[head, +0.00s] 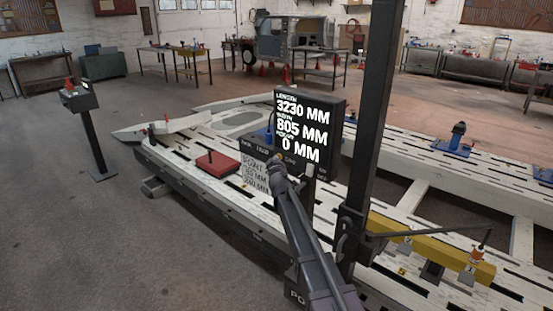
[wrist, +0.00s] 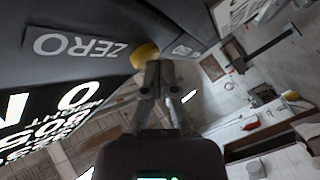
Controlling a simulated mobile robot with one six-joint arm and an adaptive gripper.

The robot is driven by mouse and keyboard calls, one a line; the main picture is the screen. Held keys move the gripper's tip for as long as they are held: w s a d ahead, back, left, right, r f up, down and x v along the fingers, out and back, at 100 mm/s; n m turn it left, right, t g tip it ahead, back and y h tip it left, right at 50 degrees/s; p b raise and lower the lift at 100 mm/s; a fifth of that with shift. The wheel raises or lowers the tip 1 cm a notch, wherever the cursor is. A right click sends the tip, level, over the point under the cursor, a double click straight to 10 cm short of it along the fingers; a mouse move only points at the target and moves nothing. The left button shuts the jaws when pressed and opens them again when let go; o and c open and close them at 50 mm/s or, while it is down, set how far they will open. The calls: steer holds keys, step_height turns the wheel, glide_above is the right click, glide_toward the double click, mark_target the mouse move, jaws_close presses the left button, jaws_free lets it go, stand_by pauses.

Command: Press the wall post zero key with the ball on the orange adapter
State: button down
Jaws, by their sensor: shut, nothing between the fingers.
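The display box (head: 331,133) on the post reads 3230 MM, 805 MM and 0 MM. In the wrist view the ZERO label (wrist: 82,46) appears upside down on the dark panel, beside a round yellow key (wrist: 144,53). My gripper (wrist: 159,72) is shut and empty, its fingertips overlapping the key's lower edge; I cannot tell if they touch it. In the head view my gripper (head: 277,167) is at the panel below the screen, hiding the key. The orange adapter (head: 475,259) stands on the yellow beam at right. A thin rod (head: 430,233) reaches over it; the ball is too small to make out.
A tall dark column (head: 372,100) stands right of the display. The white slotted bench (head: 420,190) spreads behind and to the right, with a red block (head: 217,163) on it. A smaller post box (head: 78,97) stands at left. Open floor lies at left.

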steer(key=shift+s, duration=0.1)
steer(key=shift+s+a, duration=0.55)
steer(key=shift+s, duration=0.05)
steer(key=s+a, duration=0.1)
steer(key=s, duration=0.1)
steer(key=s+a, duration=0.2)
stand_by(0.8)
stand_by(0.5)
